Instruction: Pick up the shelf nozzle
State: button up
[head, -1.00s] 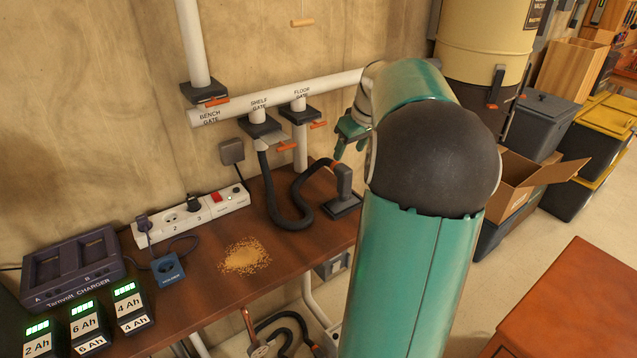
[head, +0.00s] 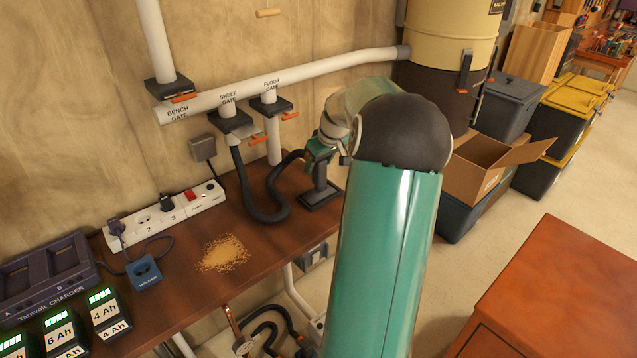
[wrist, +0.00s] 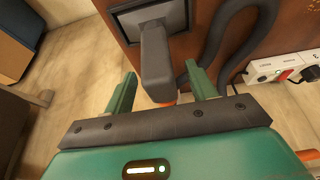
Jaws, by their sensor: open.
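The shelf nozzle (head: 319,194) is a dark grey piece with a flat foot and an upright handle. It stands near the right end of the brown bench (head: 215,285). A black hose (head: 262,214) runs from it to the pipe outlet labelled SHELF GATE (head: 229,122). My gripper (head: 318,155) is at the top of the nozzle, partly covering it. In the wrist view, the nozzle's handle (wrist: 155,65) lies between the two green fingers of my open gripper (wrist: 160,72). Gaps show on both sides, so the fingers do not appear to grip it.
A white power strip (head: 168,217), a blue plug box (head: 145,273) and a heap of sawdust (head: 224,254) are on the bench to the left. Batteries and a charger (head: 45,275) stand farther left. An open cardboard box (head: 480,170) is at the right.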

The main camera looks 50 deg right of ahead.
jog(key=x, duration=0.2)
jog(key=shift+w+f, duration=0.15)
jog(key=shift+f, duration=0.05)
jog(key=shift+c, duration=0.5)
grip_shut()
jog(key=shift+r, duration=0.1)
jog(key=shift+r, duration=0.45)
notch_tip(320, 180, up, 2)
jog(key=shift+r, duration=0.2)
jog(key=s+a+r, duration=0.9)
jog(key=a, duration=0.1)
jog(key=shift+s+a+r, duration=0.15)
jog(key=shift+a+r, duration=0.05)
jog(key=shift+r, duration=0.05)
